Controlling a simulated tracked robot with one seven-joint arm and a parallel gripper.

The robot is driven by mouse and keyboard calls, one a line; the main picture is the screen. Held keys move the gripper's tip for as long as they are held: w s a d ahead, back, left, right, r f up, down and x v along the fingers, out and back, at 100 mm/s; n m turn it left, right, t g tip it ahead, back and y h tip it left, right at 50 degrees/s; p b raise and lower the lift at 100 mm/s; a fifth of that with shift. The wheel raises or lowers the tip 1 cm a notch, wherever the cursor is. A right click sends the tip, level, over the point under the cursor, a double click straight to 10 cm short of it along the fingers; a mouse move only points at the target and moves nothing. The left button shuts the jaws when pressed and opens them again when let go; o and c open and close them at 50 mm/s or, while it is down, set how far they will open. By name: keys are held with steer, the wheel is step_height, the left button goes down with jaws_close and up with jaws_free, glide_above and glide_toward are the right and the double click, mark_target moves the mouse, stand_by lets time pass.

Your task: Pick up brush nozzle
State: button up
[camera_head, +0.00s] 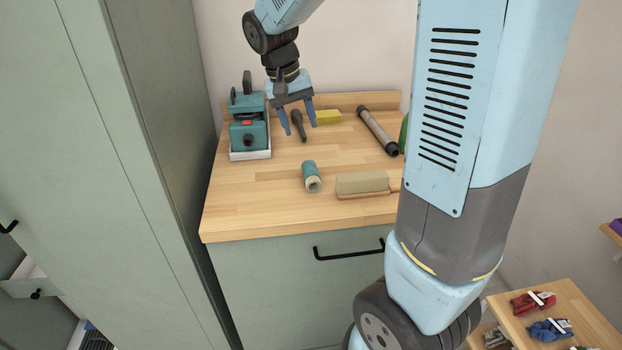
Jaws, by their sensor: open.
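My gripper (300,129) is open, its two blue fingers pointing down above the back of the wooden worktop (245,205). A dark, slim, tapered object (298,120) shows between the fingers; I cannot tell whether they touch it. Nearer the front lies a short teal cylinder (310,171) with a cream, bristle-like end, apart from my gripper. It looks like a brush nozzle, but I cannot tell for sure which of these two is the brush nozzle.
A teal machine (249,134) stands on a white base at the left. A cream block brush (362,184) lies near the front. My arm hides the worktop's right side.

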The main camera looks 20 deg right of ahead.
mark_target(308, 167)
steer(key=shift+g+h, duration=0.3)
steer(key=shift+h, duration=0.1)
steer(key=w+x, duration=0.1)
steer(key=x, duration=0.4)
steer(key=w+a+x, duration=0.1)
steer(key=x, duration=0.9)
steer(key=shift+w+a+f, duration=0.3)
steer(key=shift+w+f, duration=0.1)
steer(key=shift+f, duration=0.3)
steer(key=c, duration=0.7)
steer(key=shift+o, duration=0.2)
